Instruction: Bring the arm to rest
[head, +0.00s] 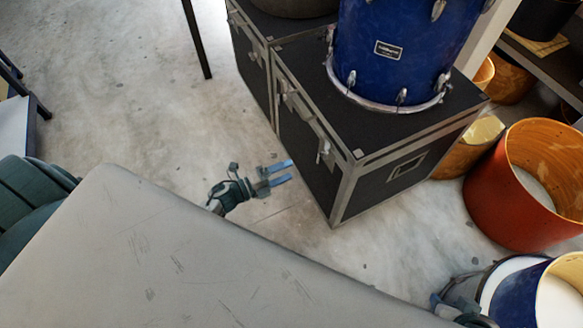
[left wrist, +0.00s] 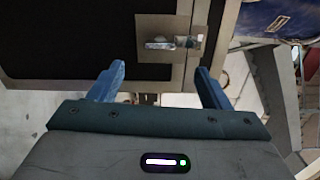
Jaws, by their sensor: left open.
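My left gripper (head: 275,172) hangs beyond the edge of the grey scuffed surface, in front of a black flight case. Its two blue fingers are apart, with nothing between them. In the left wrist view the open fingers (left wrist: 160,84) point toward the case's dark side and a metal latch. I cannot tell the exact gap to the case. The forearm behind the left wrist is hidden by the grey surface. A small dark part at the lower right (head: 462,314) appears to belong to my right wrist; its fingers cannot be made out.
The black flight case (head: 405,165) with metal edges carries a blue drum (head: 395,65). The grey scuffed surface (head: 170,255) fills the foreground. An orange drum shell (head: 490,200) and a blue shell (head: 515,300) stand at the right. Concrete floor (head: 110,90) is open at the left.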

